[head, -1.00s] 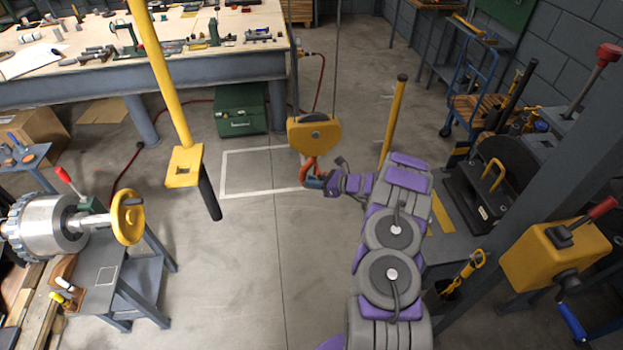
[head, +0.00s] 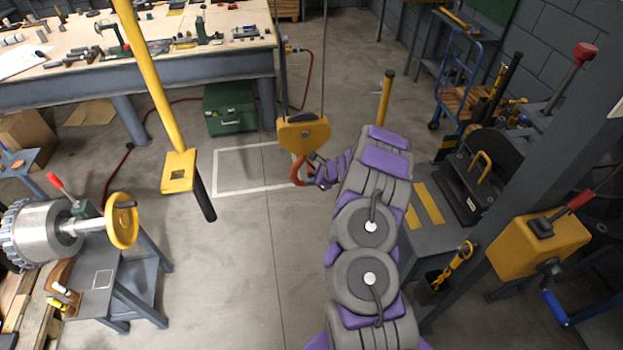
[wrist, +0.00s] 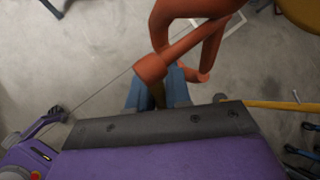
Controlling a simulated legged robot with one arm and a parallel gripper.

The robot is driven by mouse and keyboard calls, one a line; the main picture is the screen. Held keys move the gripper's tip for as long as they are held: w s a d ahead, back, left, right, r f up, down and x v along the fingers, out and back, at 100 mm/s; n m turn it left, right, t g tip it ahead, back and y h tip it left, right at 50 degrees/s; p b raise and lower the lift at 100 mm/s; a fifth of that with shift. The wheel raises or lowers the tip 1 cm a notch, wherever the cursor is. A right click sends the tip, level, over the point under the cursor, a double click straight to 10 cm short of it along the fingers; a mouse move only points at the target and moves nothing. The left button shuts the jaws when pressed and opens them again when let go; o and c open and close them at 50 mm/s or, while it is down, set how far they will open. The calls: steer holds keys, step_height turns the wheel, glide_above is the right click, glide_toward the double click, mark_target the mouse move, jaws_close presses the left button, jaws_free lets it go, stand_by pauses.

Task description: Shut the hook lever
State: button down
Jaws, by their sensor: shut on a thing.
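An orange-red hook (head: 299,171) hangs under a yellow hook block (head: 303,133) on cables, above the floor. In the wrist view the hook (wrist: 213,52) curves across the top, with an orange bar ending in a round boss (wrist: 150,68). The hook lever (wrist: 157,95), a narrow brownish piece, shows just below this boss between my blue fingers. My gripper (wrist: 158,92) is shut on it. In the head view my gripper (head: 313,172) is at the hook's right side, small and partly hidden by my wrist. Most of the lever is hidden.
A shorter yellow post (head: 386,97) is behind my arm. A yellow winch box (head: 538,245) is at the right. Open floor (head: 240,260) lies below the hook.

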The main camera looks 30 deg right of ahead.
steer(key=shift+f, duration=0.1)
stand_by(0.3)
steer(key=c, duration=1.4)
jaws_free()
steer(key=shift+d, duration=0.1)
steer(key=p+v, duration=0.3)
steer(key=v, duration=1.4)
